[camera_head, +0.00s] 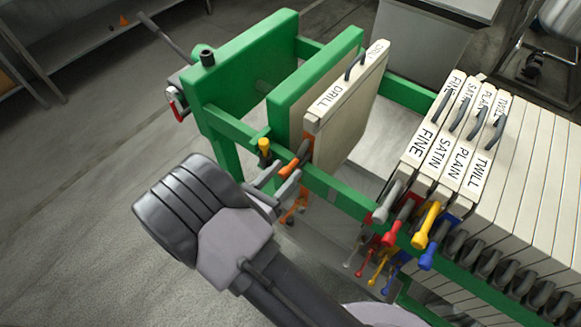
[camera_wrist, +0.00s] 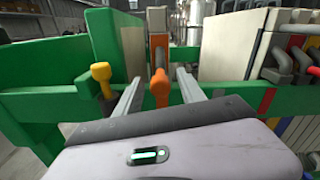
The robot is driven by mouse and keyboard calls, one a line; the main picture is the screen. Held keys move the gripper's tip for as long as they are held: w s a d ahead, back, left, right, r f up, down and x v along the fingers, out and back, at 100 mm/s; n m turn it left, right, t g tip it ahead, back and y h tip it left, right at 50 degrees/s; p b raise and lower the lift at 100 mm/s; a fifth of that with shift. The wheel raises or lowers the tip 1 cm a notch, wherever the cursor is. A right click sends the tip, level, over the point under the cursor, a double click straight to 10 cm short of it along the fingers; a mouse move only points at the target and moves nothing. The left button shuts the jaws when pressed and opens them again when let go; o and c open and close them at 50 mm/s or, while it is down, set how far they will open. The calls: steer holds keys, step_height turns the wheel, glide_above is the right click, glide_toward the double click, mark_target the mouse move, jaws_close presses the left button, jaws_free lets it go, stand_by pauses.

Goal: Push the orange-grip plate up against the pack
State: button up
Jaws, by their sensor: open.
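The orange-grip plate (camera_head: 350,110), a pale slab marked DRILL, hangs upright in the green frame beside the green pressing plate. Its orange grip (camera_head: 294,162) sticks out over the near rail and also shows upright in the wrist view (camera_wrist: 159,92). The pack (camera_head: 455,150) of pale plates, led by FINE, stands to the right across a wide gap. My gripper (camera_head: 281,180) is open at the orange grip. In the wrist view my two fingers stand one on each side of it, with space showing at both sides.
The green near rail (camera_head: 345,191) runs under the grips. A yellow knob (camera_head: 264,150) stands left of the orange grip. Grey, red, yellow and blue grips (camera_head: 405,215) project at the pack's near side. The green end frame (camera_head: 240,70) stands at the left.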

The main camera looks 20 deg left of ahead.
steer(key=shift+x, duration=1.45)
jaws_close()
steer(key=shift+d, duration=0.1)
